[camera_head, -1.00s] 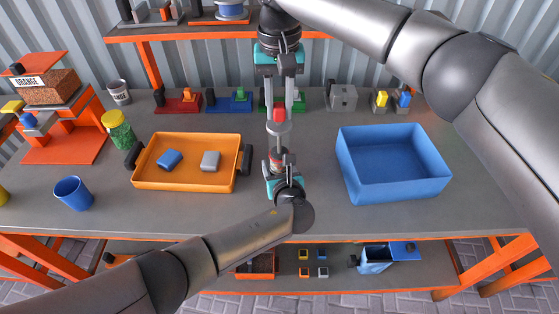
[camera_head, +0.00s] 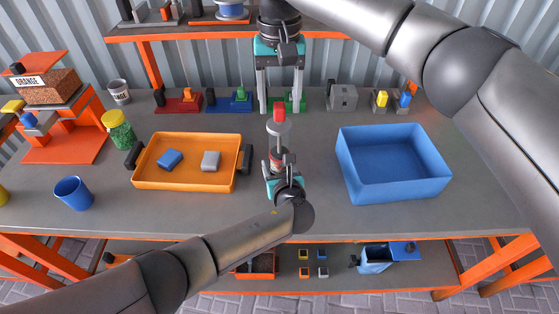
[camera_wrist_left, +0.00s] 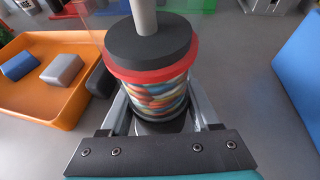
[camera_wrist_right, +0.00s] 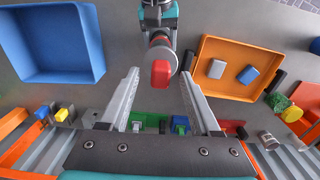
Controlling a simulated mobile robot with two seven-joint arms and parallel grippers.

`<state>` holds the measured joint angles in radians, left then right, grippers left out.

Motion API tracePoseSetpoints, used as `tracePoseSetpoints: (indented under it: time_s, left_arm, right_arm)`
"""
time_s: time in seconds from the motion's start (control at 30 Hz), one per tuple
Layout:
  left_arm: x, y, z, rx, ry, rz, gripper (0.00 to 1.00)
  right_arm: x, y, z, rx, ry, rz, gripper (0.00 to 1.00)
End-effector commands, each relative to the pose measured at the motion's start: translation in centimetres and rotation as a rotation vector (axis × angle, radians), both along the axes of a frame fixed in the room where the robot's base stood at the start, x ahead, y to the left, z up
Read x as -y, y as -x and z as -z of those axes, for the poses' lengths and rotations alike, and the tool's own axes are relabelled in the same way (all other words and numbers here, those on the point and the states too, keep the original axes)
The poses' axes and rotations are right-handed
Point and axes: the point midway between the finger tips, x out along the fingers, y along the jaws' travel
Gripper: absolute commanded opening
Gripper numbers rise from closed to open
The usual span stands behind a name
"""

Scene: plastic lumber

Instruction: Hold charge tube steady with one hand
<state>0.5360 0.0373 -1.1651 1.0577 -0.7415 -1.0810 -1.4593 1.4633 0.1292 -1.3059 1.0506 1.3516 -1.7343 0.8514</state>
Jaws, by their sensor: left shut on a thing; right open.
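The charge tube (camera_wrist_left: 155,97) stands upright. It is clear with colourful pellets inside, a red rim and a black cap with a grey rod. The head view shows the tube (camera_head: 277,158) between the orange tray and the blue bin. The rod carries a grey disc (camera_head: 278,129) and a red tip (camera_wrist_right: 160,73) above it. My left gripper (camera_head: 279,170) is shut around the tube's lower part; its fingers are partly hidden. My right gripper (camera_head: 280,108) is wide open and empty, its fingers pointing down behind and to either side of the red tip.
An orange tray (camera_head: 184,187) with a blue and a grey block lies left of the tube. A blue bin (camera_head: 395,190) stands on the right. Small coloured fixtures line the back. A blue cup (camera_head: 73,194) and a green-filled jar (camera_head: 117,133) stand at left.

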Motion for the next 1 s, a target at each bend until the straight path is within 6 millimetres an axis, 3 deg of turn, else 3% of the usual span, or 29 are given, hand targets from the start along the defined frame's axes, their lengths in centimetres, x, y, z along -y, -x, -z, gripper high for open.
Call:
tracePoseSetpoints:
  time_s: [0.5, 1.0]
  left_arm:
    - [0.1, 0.0, 0.1, -0.002, 0.002, 0.002, 0.00]
    - [0.1, 0.0, 0.1, -0.002, 0.002, 0.002, 0.00]
  right_arm:
    - [-0.1, 0.0, -4.9, 0.001, -0.001, -0.001, 0.64]
    - [0.0, 0.0, -5.2, 0.000, -0.001, -0.001, 0.64]
